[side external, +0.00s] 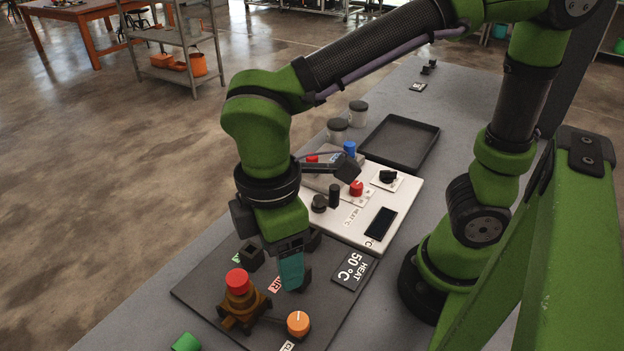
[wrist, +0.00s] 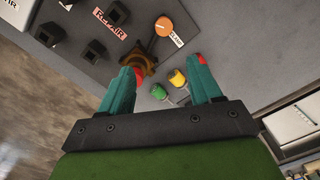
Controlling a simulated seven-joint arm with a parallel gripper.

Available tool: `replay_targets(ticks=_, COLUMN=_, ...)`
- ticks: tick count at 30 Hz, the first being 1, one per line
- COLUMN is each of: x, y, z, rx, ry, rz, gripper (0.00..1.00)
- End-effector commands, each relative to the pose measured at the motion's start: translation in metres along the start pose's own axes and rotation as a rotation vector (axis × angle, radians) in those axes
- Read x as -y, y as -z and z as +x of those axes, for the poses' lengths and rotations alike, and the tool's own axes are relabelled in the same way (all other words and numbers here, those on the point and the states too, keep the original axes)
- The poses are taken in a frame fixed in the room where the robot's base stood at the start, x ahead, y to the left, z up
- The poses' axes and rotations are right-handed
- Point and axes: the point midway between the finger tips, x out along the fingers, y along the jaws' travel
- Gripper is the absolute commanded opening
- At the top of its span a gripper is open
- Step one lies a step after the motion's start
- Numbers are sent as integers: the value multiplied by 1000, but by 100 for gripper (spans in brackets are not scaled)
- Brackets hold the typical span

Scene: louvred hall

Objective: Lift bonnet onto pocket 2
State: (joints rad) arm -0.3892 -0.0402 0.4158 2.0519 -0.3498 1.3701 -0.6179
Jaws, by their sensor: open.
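A brass valve-like piece with a red cap (side external: 237,283) stands on a dark board (side external: 213,287); I take it to hold the bonnet, but cannot tell which part that is. In the wrist view its brass body (wrist: 150,58) is partly behind the left finger. Black square pockets stand on the board, one here (side external: 252,257) and others in the wrist view (wrist: 93,50); no pocket number is readable. My gripper (side external: 292,281) is over the board, right of the red cap. In the wrist view its teal fingers (wrist: 164,66) are apart, with nothing held between them.
An orange knob (side external: 298,323) is at the board's front. A green object (side external: 186,343) lies off the board; a yellow one (wrist: 178,78) shows in the wrist view. Behind are a white panel (side external: 402,207), an empty black tray (side external: 398,143) and grey canisters (side external: 358,113).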

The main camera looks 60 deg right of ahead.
Motion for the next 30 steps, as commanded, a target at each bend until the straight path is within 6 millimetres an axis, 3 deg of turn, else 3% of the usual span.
replay_targets(ticks=4, x=-39, y=36, z=11, rx=3, ry=12, rz=-234, gripper=64)
replay_targets(ticks=9, x=-61, y=56, z=9, rx=-18, ry=-22, rz=-488, gripper=64)
replay_targets(ticks=17, x=-62, y=56, z=21, rx=-18, ry=-32, rz=-556, gripper=64)
replay_targets(ticks=30, x=-62, y=58, z=80, rx=-17, ry=-29, rz=-554, gripper=64)
